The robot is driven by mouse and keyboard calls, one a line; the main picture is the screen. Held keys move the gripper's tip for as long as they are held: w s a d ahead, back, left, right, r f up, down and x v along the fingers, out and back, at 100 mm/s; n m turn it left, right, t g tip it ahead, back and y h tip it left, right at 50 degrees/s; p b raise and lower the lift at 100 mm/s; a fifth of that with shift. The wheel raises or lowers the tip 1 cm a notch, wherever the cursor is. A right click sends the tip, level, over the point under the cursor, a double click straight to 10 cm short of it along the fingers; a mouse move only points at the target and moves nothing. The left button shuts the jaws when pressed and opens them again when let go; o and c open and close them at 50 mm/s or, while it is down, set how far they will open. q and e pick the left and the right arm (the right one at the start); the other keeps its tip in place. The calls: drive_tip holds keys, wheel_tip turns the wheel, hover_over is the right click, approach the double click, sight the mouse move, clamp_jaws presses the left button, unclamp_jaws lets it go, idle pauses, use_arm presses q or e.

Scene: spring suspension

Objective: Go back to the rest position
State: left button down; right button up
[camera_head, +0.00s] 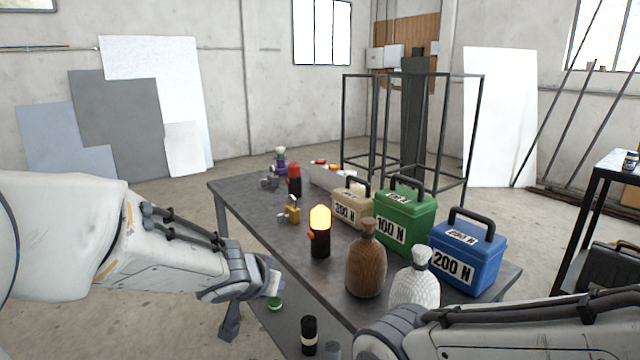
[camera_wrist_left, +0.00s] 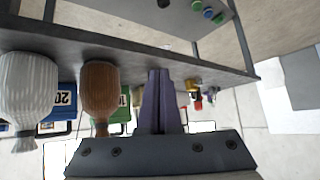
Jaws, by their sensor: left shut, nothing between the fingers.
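My left arm comes in from the left, and its gripper (camera_head: 230,322) hangs down in front of the table's left front edge, apart from the objects on the table. In the left wrist view the two dark fingers (camera_wrist_left: 158,82) are together, with nothing between them. That view is upside down. My right arm (camera_head: 500,325) crosses the lower right corner, in front of the white bottle; its gripper is not visible.
The dark table (camera_head: 255,200) bears a lit orange lamp (camera_head: 320,232), a brown bottle (camera_head: 366,262), a white bottle (camera_head: 414,285), and beige (camera_head: 350,207), green (camera_head: 404,222) and blue (camera_head: 467,258) weight boxes. Below is a lower shelf with a black cylinder (camera_head: 309,336). Floor at left is clear.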

use_arm(q)
drive_tip(key=s+d+f+m+g, duration=0.1)
drive_tip(key=s+f+g, duration=0.15)
drive_tip(key=s, duration=0.65)
drive_tip(key=s+d+f+m+g+y, duration=0.15)
drive_tip(key=s+g, duration=0.25)
drive_tip(key=s, duration=0.6)
drive_tip(key=s+d+f+m+g, duration=0.2)
drive_tip(key=s+g, duration=0.1)
drive_tip(key=s, duration=0.6)
wheel_tip(320, 180, up, 12)
drive_tip(key=p, duration=1.1)
drive_tip(key=shift+s+a+f, duration=0.15)
drive_tip(key=shift+s+a, duration=0.1)
drive_tip(key=shift+s, duration=0.2)
